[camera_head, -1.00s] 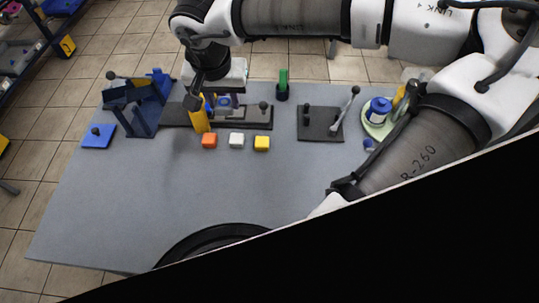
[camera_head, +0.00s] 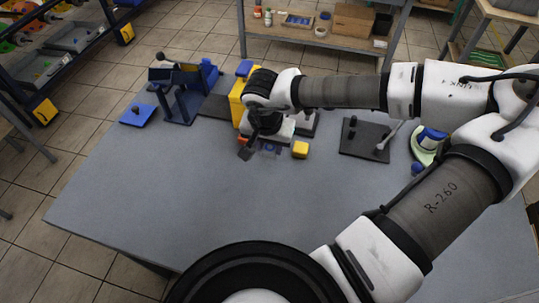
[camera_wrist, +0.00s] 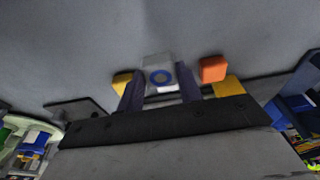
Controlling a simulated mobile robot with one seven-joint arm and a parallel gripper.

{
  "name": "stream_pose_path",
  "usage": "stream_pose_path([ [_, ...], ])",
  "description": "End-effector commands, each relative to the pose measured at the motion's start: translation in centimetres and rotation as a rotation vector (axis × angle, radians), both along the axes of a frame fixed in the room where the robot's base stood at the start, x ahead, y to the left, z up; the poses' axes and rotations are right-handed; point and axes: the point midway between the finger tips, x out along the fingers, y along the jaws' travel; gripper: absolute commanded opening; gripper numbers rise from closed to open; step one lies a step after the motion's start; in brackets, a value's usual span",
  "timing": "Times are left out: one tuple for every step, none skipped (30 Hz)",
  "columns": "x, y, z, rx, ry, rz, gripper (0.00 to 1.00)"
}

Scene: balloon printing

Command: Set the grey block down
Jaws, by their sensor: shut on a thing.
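The block sits between the two dark fingers. In the head view my gripper (camera_head: 268,146) is over the grey table by the row of small blocks, and the grey block is only partly seen under the wrist. I cannot tell whether it touches the table. The orange block (camera_wrist: 213,69) and the yellow block (camera_wrist: 122,83) lie on either side of it. The white block is mostly hidden.
Behind stand a yellow upright (camera_head: 237,100) and a dark blue press (camera_head: 185,95) with a blue plate (camera_head: 138,115) beside it. The table's front left is clear.

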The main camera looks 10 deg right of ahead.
Motion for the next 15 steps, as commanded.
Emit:
stream_pose_path([
  [0.0,0.0,-1.4,0.002,0.001,0.0,0.19],
  [0.0,0.0,-1.9,0.001,0.003,-0.001,0.19],
  [0.0,0.0,-2.6,0.001,0.003,-0.001,0.19],
  [0.0,0.0,-3.0,0.001,0.002,-0.001,0.19],
  [0.0,0.0,-3.2,0.0,0.001,0.0,0.19],
  [0.0,0.0,-3.4,0.0,0.001,0.0,0.19],
  [0.0,0.0,-3.3,0.0,0.0,0.0,0.19],
  [0.0,0.0,-3.3,0.0,0.0,0.0,0.19],
  [0.0,0.0,-3.2,0.0,0.0,0.0,0.19],
  [0.0,0.0,-3.1,0.0,0.0,0.0,0.19],
  [0.0,0.0,-3.1,0.0,0.0,0.0,0.19],
  [0.0,0.0,-3.1,0.0,0.0,0.0,0.19],
  [0.0,0.0,-3.2,0.0,0.001,0.0,0.19],
  [0.0,0.0,-3.2,0.0,0.001,0.0,0.19],
  [0.0,0.0,-3.4,0.0,0.001,0.0,0.19],
])
